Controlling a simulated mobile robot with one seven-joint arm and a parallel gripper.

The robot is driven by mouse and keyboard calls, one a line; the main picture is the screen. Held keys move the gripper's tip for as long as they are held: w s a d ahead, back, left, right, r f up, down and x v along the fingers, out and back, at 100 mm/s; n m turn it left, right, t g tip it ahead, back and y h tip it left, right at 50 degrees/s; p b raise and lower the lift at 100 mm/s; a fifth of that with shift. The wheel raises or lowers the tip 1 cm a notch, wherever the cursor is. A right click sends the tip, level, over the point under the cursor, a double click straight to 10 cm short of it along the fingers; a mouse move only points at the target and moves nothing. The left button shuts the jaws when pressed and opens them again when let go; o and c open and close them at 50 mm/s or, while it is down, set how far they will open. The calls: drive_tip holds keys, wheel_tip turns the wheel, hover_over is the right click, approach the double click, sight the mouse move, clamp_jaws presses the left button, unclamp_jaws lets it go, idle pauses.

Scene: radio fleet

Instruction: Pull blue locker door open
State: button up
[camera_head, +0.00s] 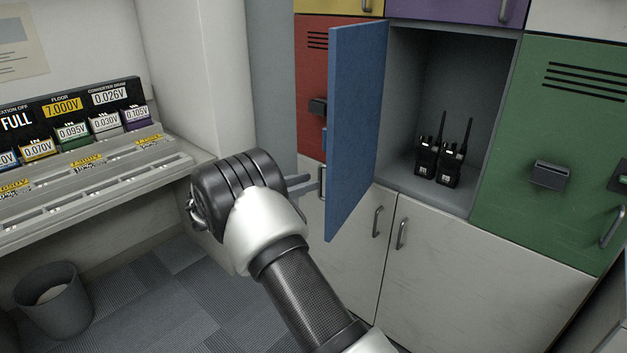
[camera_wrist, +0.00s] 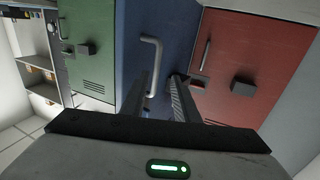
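The blue locker door (camera_head: 355,120) stands swung wide open, sticking out from the locker front. Its compartment (camera_head: 415,70) is exposed, with two black radios (camera_head: 440,165) standing on its floor. My gripper (camera_head: 314,184) is on the left, outer side of the door, fingers pointing at it. In the wrist view the door's grey bar handle (camera_wrist: 152,62) runs along the blue face (camera_wrist: 130,50). The fingers (camera_wrist: 163,80) are spread apart near the lower end of the handle; I cannot tell whether they touch it.
A red locker (camera_head: 311,75) is left of the compartment, a green locker (camera_head: 550,130) right. White cupboards (camera_head: 440,250) with handles are below. A charging rack (camera_head: 90,160) stands at the left, with a waste bin (camera_head: 55,300) on the floor. Carpet (camera_head: 180,300) between is clear.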

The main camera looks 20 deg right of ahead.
drive_tip(key=v, duration=1.3)
drive_tip(key=shift+a, duration=0.4)
drive_tip(key=shift+s, duration=0.1)
